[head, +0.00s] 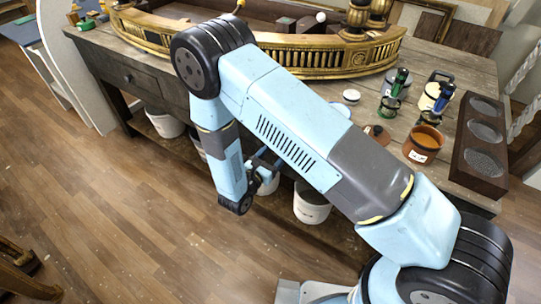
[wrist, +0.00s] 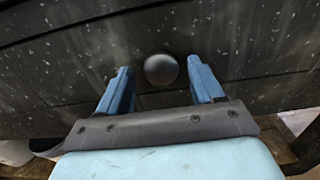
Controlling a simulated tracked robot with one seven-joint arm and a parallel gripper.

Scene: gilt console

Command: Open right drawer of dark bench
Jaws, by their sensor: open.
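The dark wooden bench (head: 455,62) runs across the top of the head view. My arm hides its right drawer there. In the wrist view a dark, white-speckled drawer front (wrist: 236,50) fills the upper part, with a round dark metal knob (wrist: 161,70) on it. My gripper (wrist: 160,82) is open, one blue finger on each side of the knob, with visible gaps on both sides. Whether the fingertips touch the drawer front cannot be told. The bench's left drawer (head: 150,86) looks shut in the head view, with its own knob (head: 127,77).
A curved gilt piece (head: 320,62) lies on the bench top. Jars, tools, an orange-filled pot (head: 422,146) and a dark block with round recesses (head: 480,150) stand at the right. White buckets (head: 311,205) stand under the bench. The wooden floor (head: 130,210) at left is clear.

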